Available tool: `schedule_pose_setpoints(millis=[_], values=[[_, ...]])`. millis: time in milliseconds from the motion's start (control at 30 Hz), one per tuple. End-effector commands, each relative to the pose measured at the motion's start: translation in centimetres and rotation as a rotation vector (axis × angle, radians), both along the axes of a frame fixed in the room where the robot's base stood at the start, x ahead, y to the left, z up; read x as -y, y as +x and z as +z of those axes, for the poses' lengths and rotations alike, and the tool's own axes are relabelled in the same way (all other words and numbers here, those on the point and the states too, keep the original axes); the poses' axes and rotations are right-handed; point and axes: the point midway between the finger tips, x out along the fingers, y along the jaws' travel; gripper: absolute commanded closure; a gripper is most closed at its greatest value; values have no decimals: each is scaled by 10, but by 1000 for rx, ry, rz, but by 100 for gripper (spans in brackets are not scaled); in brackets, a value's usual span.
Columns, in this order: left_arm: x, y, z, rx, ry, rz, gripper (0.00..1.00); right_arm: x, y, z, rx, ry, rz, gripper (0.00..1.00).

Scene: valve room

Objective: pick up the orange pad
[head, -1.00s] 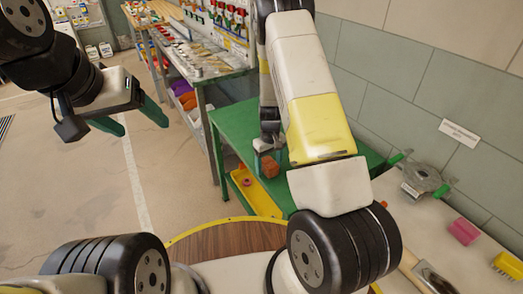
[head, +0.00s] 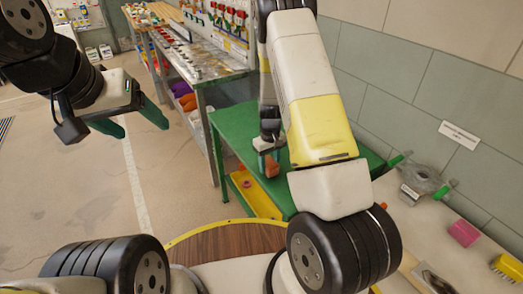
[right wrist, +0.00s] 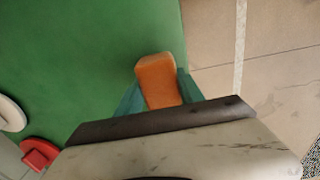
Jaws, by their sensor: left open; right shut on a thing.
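The orange pad (right wrist: 157,80) is a small block between the two green fingers of my right gripper (right wrist: 155,92) in the right wrist view. The fingers touch it on both sides, and the gripper is shut on it. In the head view the orange pad (head: 272,166) shows below my right gripper (head: 266,156), over the green table (head: 236,125). I cannot tell how far above the table top it is. My left gripper (head: 137,121) is open and empty at the left, over the floor.
A yellow tray (head: 262,205) lies at the green table's front edge. A red object (right wrist: 40,153) and a white round object (right wrist: 10,114) are on the green surface. A pink block (head: 463,233) and a yellow brush (head: 508,267) lie on the pale bench at right. A metal shelf (head: 200,70) stands behind.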

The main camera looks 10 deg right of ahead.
Motion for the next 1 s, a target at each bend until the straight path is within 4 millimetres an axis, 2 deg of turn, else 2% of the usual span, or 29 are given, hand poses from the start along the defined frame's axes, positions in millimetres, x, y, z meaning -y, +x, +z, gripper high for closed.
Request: schedule_pose_setpoints(millis=[167,700,833,1000], values=[[0,0,0,0,0,0,28,0,1,26,4,0,1,94],[0,0,0,0,0,0,28,-22,-129,36,-2,0,3,94],[0,0,0,0,0,0,28,-25,-147,37,-1,1,2,94],[0,0,0,0,0,0,28,-27,-157,38,0,0,1,94]])
